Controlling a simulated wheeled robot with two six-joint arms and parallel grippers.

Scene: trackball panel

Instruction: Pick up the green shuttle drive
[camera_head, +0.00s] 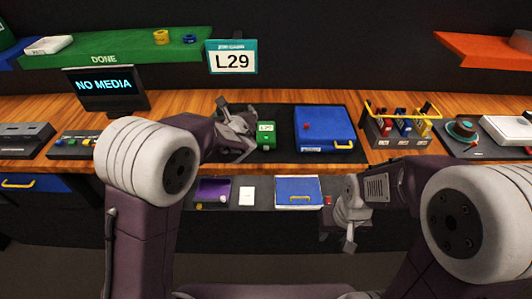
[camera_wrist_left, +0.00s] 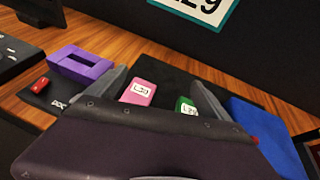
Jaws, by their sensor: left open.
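The green shuttle drive (camera_head: 266,135) is a small green block with a white label, on the dark mat just left of the blue case. My left gripper (camera_head: 238,124) is open just left of it in the head view. In the left wrist view, the green drive (camera_wrist_left: 186,105) shows near the inner side of the right finger, partly covered by my gripper body. A pink labelled block (camera_wrist_left: 138,93) lies near the left finger of my left gripper (camera_wrist_left: 160,77). I see no contact. My right gripper (camera_head: 350,212) is low, before the bench front; its jaw gap is unclear.
A blue case (camera_head: 325,128) lies right of the green drive. A rack (camera_head: 397,127) with coloured drives stands further right. A purple frame (camera_wrist_left: 82,65) and a red piece (camera_wrist_left: 40,85) lie left of my left gripper. The L29 sign (camera_head: 232,58) hangs behind.

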